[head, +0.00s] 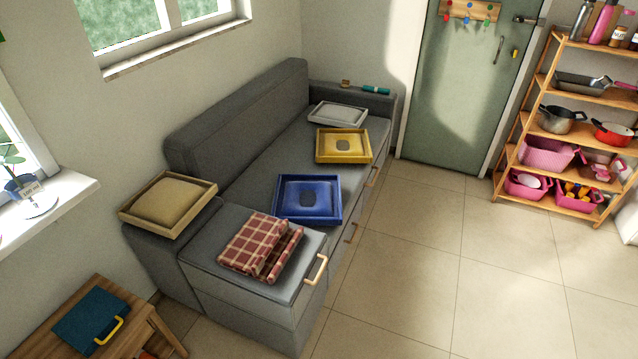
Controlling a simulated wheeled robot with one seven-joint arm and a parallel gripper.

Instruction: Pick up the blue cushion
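The blue cushion (307,198) lies in a square blue tray-like frame on the seat of the grey sofa (262,174). It sits near the front end of the seat, just behind a folded red checked blanket. Its top looks clear, with a darker square patch in its middle. My gripper is not in view, so its state does not show.
A folded checked blanket (258,246) lies on the sofa's near end. A yellow cushion (343,145), a white cushion (338,114) and a beige cushion (170,200) lie around. A wooden table (136,316) stands front left, a shelf (567,128) right. The tiled floor (440,250) is clear.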

